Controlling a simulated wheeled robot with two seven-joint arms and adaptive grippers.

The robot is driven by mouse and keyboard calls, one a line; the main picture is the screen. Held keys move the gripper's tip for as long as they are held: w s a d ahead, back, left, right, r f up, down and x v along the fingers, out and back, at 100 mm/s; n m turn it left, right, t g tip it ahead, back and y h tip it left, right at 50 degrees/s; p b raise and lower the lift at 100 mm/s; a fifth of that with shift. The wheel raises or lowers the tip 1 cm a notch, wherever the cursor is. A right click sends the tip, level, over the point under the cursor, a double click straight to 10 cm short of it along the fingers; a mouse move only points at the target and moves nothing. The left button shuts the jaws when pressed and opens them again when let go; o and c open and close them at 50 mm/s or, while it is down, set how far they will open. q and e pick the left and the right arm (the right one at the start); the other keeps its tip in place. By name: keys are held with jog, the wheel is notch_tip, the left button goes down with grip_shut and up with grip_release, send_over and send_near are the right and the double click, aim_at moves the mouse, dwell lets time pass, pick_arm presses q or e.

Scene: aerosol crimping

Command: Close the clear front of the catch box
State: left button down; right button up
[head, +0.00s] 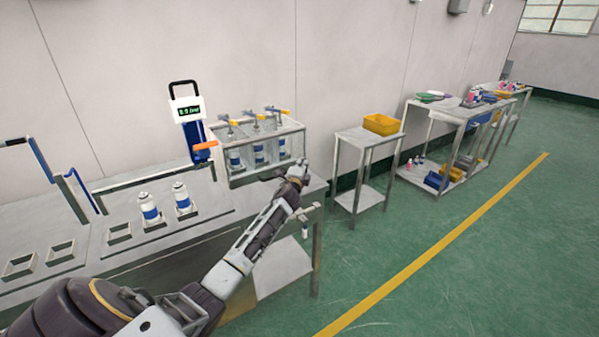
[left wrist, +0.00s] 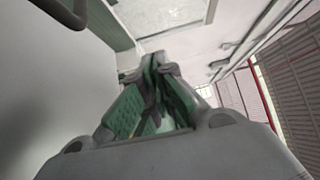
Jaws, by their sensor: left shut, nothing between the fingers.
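The catch box (head: 234,181) is a metal-framed box on the bench. Several blue-labelled aerosol cans show inside it, with valves on top. Its clear front is hard to make out, and I cannot tell how far open it is. My left arm reaches across from the lower left. My left gripper (head: 302,167) is at the box's right front corner, shut and empty; I cannot tell whether it touches the box. In the left wrist view its fingers (left wrist: 158,72) come together, with no can between them. My right gripper is out of view.
Two aerosol cans (head: 149,208) (head: 181,197) stand in holders on the bench left of the box. A blue gauge with a digital display (head: 188,110) stands behind. A small table with a yellow bin (head: 381,124) is to the right. Green floor is clear at right.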

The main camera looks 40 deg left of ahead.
pick_arm(q)
jog(key=shift+v, duration=2.4)
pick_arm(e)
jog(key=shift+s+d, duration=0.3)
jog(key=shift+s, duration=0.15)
